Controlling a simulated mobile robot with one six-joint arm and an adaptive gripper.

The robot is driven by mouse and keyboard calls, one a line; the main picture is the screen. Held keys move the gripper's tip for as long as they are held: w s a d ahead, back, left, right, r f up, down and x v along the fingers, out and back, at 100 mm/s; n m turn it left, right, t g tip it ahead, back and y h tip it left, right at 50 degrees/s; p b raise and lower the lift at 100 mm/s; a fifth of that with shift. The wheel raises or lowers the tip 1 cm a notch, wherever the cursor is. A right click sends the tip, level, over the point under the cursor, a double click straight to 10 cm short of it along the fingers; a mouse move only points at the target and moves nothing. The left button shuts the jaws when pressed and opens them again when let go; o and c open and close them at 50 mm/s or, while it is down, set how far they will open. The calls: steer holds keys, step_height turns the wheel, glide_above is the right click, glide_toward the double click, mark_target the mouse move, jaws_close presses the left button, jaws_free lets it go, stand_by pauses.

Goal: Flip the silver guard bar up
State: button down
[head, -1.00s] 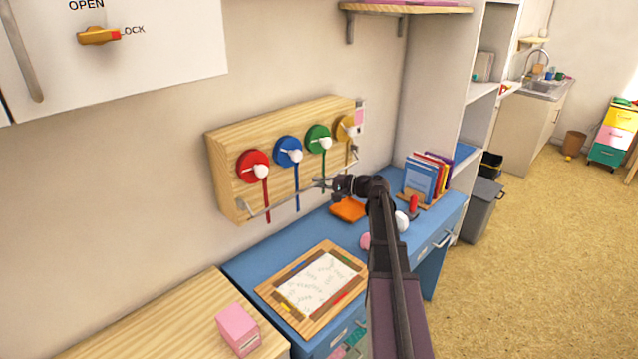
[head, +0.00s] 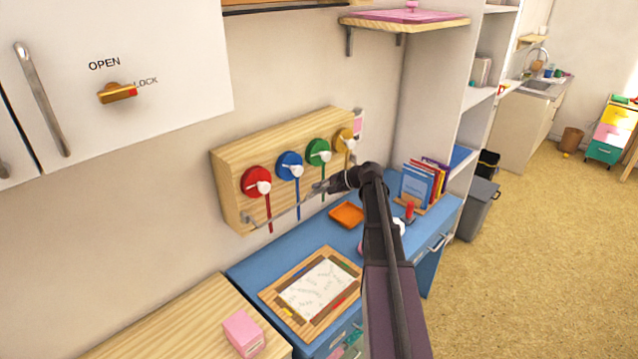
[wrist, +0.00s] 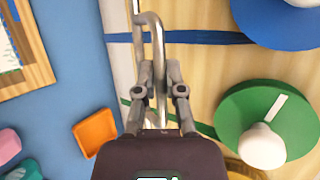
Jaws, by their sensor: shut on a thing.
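The silver guard bar (head: 285,211) runs low across the front of the wooden wall board (head: 228,190), below the coloured discs. Its bent end shows in the wrist view (wrist: 150,22). My gripper (head: 324,187) is at the bar near the green disc. In the wrist view, my gripper's fingers (wrist: 160,85) are shut on the bar, which runs between them. The board carries a red disc (head: 250,178), a blue disc (head: 286,160), a green disc (head: 314,147) and a yellow disc (head: 341,137), each with a white knob. My arm hides the bar's right end in the head view.
A blue desk (head: 255,271) below holds an orange tray (head: 347,214), a framed sheet (head: 318,287) and books (head: 418,184). A pink box (head: 243,334) sits at the front left. A white cabinet (head: 180,50) and a shelf (head: 425,25) are above.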

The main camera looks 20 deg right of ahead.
steer(key=shift+w+r+g+h+p, duration=0.1)
steer(key=shift+r+g+h+p, duration=0.25)
steer(key=shift+p, duration=0.3)
steer(key=shift+g, duration=0.25)
steer(key=c, duration=0.7)
jaws_free()
steer(key=shift+f+b, duration=0.35)
steer(key=shift+b, duration=0.15)
